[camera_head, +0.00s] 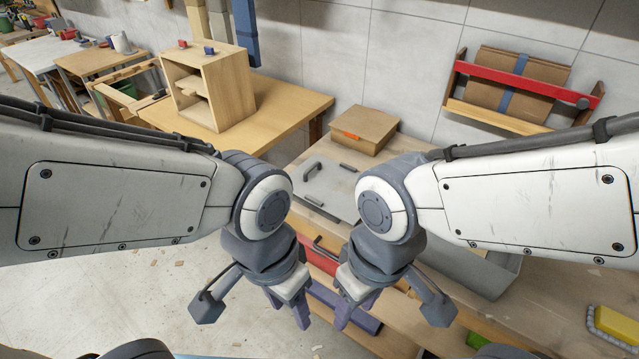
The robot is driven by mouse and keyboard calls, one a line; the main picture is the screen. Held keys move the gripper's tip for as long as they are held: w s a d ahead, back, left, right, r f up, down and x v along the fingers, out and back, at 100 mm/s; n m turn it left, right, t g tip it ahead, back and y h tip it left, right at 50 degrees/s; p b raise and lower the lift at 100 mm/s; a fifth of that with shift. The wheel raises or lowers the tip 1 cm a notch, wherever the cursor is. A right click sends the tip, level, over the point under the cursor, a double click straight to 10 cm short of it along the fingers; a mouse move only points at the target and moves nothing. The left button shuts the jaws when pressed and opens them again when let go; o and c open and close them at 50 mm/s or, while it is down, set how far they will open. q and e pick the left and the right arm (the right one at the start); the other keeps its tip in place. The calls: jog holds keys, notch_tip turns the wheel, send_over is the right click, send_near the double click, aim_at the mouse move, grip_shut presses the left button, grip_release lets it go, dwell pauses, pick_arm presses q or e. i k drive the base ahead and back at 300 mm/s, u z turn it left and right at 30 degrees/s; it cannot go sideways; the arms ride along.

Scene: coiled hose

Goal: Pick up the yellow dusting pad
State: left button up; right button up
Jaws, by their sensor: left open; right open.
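A yellow block-like pad (617,323) lies at the lower right edge of the head view, on the wooden bench top; it looks like the dusting pad. A grey beaded strip runs along its left side. My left gripper (288,308) points down near the middle of the view, open and empty. My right gripper (355,310) points down just right of it, also open and empty. Both grippers are well to the left of the pad, and neither touches it.
A wooden bench (540,297) runs along the right. A grey bin (492,272) stands behind my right arm. A cardboard box (364,130) and a grey flat case (327,188) lie further back. A wooden cabinet (232,92) stands on a table. Floor at left is open.

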aim_at(612, 326)
jog(key=z, duration=2.4)
jog(key=i, duration=0.35)
jog(key=u, duration=1.7)
